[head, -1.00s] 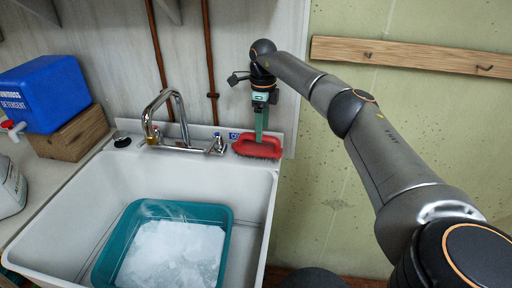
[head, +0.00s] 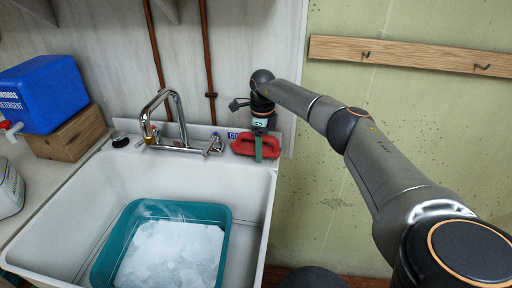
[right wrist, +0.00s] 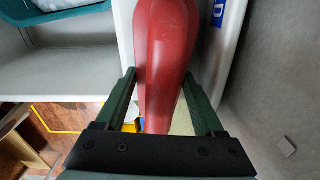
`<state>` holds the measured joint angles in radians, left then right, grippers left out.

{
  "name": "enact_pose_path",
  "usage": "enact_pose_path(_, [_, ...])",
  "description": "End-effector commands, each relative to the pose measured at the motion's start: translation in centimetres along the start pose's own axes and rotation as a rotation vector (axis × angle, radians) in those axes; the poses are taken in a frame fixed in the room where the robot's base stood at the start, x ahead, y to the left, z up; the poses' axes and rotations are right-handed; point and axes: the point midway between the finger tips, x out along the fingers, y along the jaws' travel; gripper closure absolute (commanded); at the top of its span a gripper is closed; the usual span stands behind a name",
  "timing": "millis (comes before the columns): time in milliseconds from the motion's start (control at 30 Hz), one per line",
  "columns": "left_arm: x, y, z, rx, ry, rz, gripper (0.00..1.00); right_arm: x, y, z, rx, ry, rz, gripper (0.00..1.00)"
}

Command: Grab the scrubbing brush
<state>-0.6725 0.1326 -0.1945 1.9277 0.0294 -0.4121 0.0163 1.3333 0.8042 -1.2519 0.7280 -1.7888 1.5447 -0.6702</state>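The scrubbing brush (head: 243,145) is red and sits on the back right ledge of the sink. My right gripper (head: 259,150) is lowered over it, with one green finger in front of the brush in the head view. In the right wrist view the red handle (right wrist: 165,60) runs between the two green fingers of the right gripper (right wrist: 161,80). The fingers are spread on either side of the handle, with narrow gaps that suggest they are not closed on it. The bristles are mostly hidden. My left gripper is not in view.
The white sink (head: 255,190) holds a teal tub (head: 226,235) of suds. A chrome faucet (head: 180,120) stands left of the brush. A blue detergent container (head: 45,92) rests on a wooden block (head: 70,137). A wooden hook rail (head: 420,55) is on the right wall.

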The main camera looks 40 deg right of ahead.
Motion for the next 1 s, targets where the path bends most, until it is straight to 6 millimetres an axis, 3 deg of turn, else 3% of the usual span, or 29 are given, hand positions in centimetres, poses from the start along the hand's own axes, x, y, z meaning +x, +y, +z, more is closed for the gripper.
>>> enact_pose_path(67, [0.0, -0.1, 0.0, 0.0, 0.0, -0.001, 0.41, 0.0, 0.0, 0.0, 0.0, 0.0, 0.0, 0.4])
enact_pose_path(533, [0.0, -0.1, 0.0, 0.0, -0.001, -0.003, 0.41, -0.1, 0.0, 0.0, 0.0, -0.001, 0.0, 0.93])
enact_pose_path(833, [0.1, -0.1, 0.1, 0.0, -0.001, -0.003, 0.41, -0.3, 0.0, 0.0, 0.0, -0.002, -0.001, 0.93])
enact_pose_path(1000, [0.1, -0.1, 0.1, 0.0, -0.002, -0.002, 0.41, -1.7, -0.1, 0.1, 0.0, -0.004, -0.002, 0.93])
